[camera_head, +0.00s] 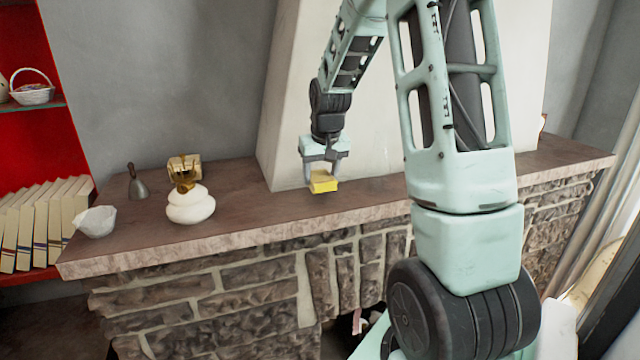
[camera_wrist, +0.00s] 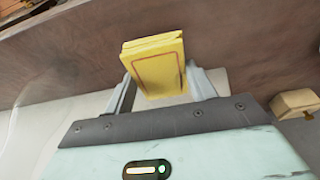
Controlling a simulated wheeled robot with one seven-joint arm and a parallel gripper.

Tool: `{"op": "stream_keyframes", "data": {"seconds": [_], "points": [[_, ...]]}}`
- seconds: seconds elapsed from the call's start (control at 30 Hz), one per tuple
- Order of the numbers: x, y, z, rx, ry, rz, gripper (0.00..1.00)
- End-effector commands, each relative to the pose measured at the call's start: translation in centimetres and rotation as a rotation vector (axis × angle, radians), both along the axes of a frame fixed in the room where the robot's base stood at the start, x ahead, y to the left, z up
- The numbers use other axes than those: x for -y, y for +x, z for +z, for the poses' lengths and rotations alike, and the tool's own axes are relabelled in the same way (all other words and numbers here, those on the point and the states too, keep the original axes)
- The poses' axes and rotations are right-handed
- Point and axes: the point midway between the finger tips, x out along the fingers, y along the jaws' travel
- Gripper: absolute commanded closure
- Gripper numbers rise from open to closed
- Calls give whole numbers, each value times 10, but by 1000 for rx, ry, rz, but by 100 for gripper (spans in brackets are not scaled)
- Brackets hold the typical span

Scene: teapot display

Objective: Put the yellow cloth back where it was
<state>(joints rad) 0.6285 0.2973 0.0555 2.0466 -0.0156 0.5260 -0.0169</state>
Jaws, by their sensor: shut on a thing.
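The yellow cloth (camera_head: 323,182) is a small folded block at the middle of the stone mantel shelf (camera_head: 250,214). My gripper (camera_head: 323,174) points down and is shut on the cloth. In the wrist view the cloth (camera_wrist: 156,66) sits between the two fingers and shows a thin reddish line near its edge. I cannot tell whether the cloth touches the shelf or hangs just above it.
Left on the shelf stand a white stacked pot (camera_head: 190,207), a gold object (camera_head: 184,166), a grey hand bell (camera_head: 137,186) and a white bowl (camera_head: 96,221). Books (camera_head: 42,225) stand further left. The white chimney wall (camera_head: 290,120) rises behind. The shelf between pot and cloth is clear.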

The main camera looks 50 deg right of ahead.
Motion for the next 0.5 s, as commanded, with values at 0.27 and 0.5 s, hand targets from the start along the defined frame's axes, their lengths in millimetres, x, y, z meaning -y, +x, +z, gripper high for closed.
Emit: {"op": "stream_keyframes", "data": {"seconds": [0.27,0.5], "points": [[-1,-1,-34,-4,2,1,63],[0,0,-37,-1,1,0,63]]}}
